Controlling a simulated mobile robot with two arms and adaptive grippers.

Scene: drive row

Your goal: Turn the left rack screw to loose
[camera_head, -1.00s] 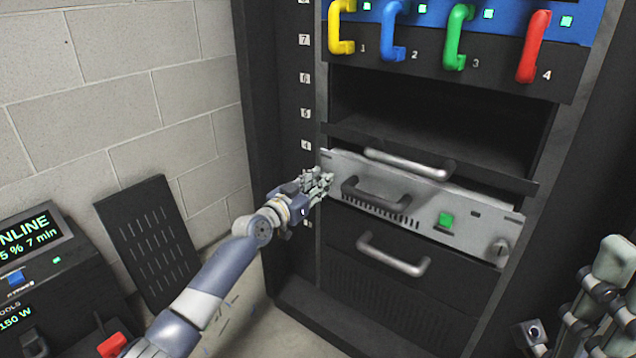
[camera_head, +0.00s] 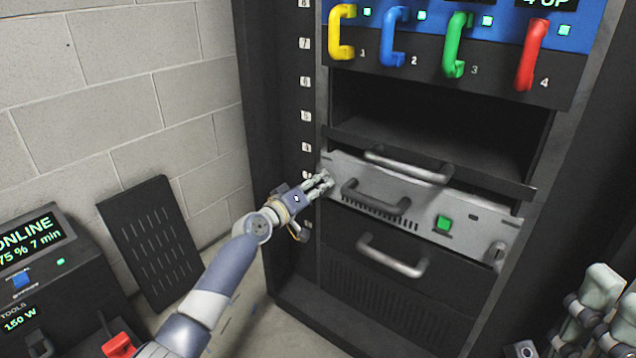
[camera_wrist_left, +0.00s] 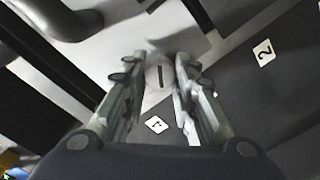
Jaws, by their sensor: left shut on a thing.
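The left rack screw (camera_wrist_left: 158,76) is a pale round head with a dark slot, at the left end of the silver rack panel (camera_head: 465,232). In the wrist view the slot runs roughly up and down the picture. My left gripper (camera_wrist_left: 160,70) has its fingertips on both sides of the screw head, shut on it. In the head view my left gripper (camera_head: 326,180) hides this screw. A similar screw (camera_head: 498,253) sits at the panel's right end. Part of my right gripper (camera_head: 600,290) shows at the lower right edge, cut off, apart from the rack.
Another handle (camera_head: 393,255) is below. Yellow, blue, green and red handles (camera_head: 530,55) are above. A black console (camera_head: 40,275) stands at the left.

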